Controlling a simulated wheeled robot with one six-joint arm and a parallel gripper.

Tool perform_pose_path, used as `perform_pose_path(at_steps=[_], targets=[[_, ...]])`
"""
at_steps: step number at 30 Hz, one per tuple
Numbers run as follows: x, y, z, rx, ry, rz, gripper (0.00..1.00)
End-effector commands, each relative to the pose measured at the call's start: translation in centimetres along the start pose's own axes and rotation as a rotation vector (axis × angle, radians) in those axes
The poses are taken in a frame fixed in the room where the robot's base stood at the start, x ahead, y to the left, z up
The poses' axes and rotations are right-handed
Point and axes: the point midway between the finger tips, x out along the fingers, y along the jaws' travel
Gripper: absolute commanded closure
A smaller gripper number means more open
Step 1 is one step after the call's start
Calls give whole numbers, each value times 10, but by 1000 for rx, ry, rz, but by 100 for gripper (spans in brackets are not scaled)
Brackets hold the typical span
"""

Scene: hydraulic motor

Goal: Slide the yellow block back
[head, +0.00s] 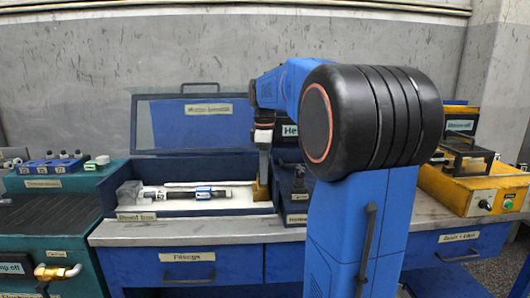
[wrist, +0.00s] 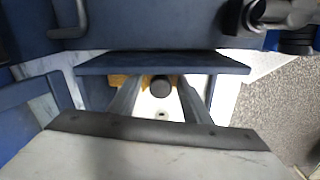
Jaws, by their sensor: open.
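The yellow block (head: 261,190) is at the right end of the open blue case (head: 131,208) on the bench, partly hidden by my gripper (head: 264,176). In the wrist view, a strip of the yellow block (wrist: 119,80) shows below a dark blue edge. My gripper (wrist: 160,82) is open, with its two fingers pointing down on either side of a dark round knob (wrist: 160,87). I cannot tell whether the fingers touch the knob or the block. The block's far side is hidden.
The raised lid (head: 193,122) stands behind. A dark blue box (head: 298,190) stands close on the right. A yellow unit (head: 470,187) is farther right.

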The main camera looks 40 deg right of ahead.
Motion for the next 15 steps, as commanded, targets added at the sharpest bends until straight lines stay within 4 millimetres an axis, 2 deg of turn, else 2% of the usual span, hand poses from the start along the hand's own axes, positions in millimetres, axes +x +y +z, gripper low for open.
perform_pose_path(at_steps=[5,15], targets=[[-26,0,0,0,1,3,56],[-94,1,0,1,1,4,56]])
